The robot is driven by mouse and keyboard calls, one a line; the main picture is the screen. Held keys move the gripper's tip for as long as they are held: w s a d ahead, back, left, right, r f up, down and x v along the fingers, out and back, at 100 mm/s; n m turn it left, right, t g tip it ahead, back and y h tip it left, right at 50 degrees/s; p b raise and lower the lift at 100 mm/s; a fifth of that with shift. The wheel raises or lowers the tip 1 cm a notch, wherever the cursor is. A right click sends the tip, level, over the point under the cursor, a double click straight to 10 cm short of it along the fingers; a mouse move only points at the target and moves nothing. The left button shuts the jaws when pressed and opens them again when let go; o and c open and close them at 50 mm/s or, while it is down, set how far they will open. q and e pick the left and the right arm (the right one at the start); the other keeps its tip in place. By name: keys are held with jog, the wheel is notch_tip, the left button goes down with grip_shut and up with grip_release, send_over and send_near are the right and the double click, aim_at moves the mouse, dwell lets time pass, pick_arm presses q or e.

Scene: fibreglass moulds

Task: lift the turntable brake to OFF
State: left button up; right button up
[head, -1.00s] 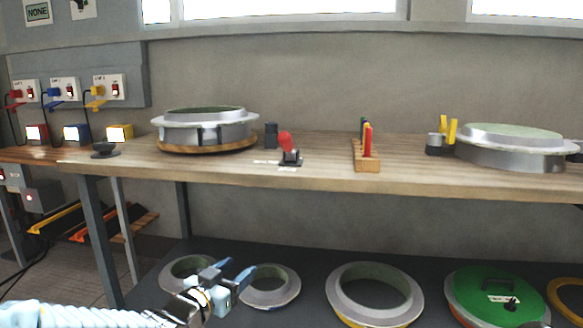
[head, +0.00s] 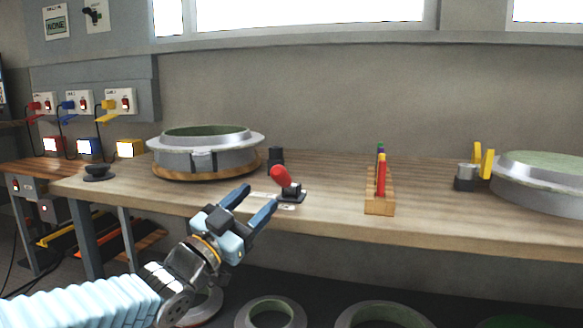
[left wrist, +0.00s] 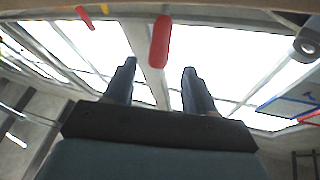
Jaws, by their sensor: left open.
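The turntable brake is a lever with a red handle (head: 281,176) on a small black base (head: 292,194) near the table's front edge. The handle tilts up and to the left. The turntable (head: 178,173) is a round wooden disc behind it to the left, bearing a grey ring mould (head: 205,151). My left gripper (head: 256,203) is open and empty, just in front and to the left of the brake, at the table's front edge. In the left wrist view the red handle (left wrist: 160,42) shows beyond and between the two open fingertips (left wrist: 157,72). My right gripper is out of view.
A wooden rack (head: 380,204) with coloured sticks stands right of the brake. A second mould (head: 545,182) lies at the far right. A black block (head: 276,158) stands behind the brake. A black knob-like thing (head: 98,172) sits at the left table end. More ring moulds lie below.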

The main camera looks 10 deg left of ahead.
aim_at(285, 181)
pick_arm(q)
jog(key=p+x, duration=0.1)
jog(key=x, duration=1)
jog(key=shift+w, duration=0.15)
grip_shut()
